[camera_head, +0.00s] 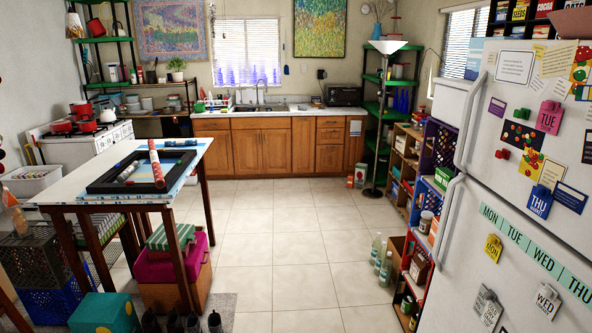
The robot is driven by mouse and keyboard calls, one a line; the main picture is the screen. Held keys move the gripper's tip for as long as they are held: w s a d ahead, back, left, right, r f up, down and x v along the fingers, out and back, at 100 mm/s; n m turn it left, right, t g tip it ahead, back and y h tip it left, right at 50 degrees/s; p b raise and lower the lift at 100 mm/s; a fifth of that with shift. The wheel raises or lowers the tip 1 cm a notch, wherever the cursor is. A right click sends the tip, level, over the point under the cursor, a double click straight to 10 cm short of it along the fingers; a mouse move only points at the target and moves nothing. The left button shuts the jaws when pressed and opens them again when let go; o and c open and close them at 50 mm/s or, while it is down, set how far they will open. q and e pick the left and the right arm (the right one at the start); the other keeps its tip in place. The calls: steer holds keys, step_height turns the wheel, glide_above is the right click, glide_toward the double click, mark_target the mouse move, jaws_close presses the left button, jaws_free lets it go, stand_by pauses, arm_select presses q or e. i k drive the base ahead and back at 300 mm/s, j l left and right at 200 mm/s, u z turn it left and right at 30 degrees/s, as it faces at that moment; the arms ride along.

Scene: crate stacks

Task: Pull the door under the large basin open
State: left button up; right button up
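The sink basin (262,107) is set in the white counter along the back wall, below the window. Under it are brown wooden cabinet doors, a left one (247,150) and a right one (274,150). Both look shut, with their fronts flush with the cabinet run. They are far across the room, and their handles are too small to make out. I see neither of my grippers in this view.
A tiled floor (290,240) runs clear through the middle to the cabinets. A tall table (70,190) with crates and boxes below stands left. A white fridge (500,200), low shelves, bottles (384,268) and a floor lamp (378,130) line the right. Small dark objects (173,322) show at the bottom edge.

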mark_target(276, 142)
steer(key=z, duration=0.65)
steer(key=i+z, duration=0.1)
steer(key=z, duration=0.55)
steer(key=j+z, duration=0.1)
steer(key=z, duration=0.6)
steer(key=j+z, duration=0.1)
steer(key=z, duration=1.2)
steer(key=j+z, duration=0.15)
steer(key=z, duration=1.15)
steer(key=k+j+z, duration=0.1)
steer(key=z, duration=0.6)
steer(key=k+j+z, duration=0.25)
steer(key=z, duration=0.2)
steer(key=k+z, duration=0.45)
steer(key=k+j, duration=0.1)
steer(key=k, duration=1)
steer(key=k+j+u, duration=0.1)
steer(key=k, duration=1.05)
steer(key=k+u, duration=0.3)
steer(key=k, duration=0.8)
steer(key=k+u, duration=0.15)
steer(key=k, duration=0.9)
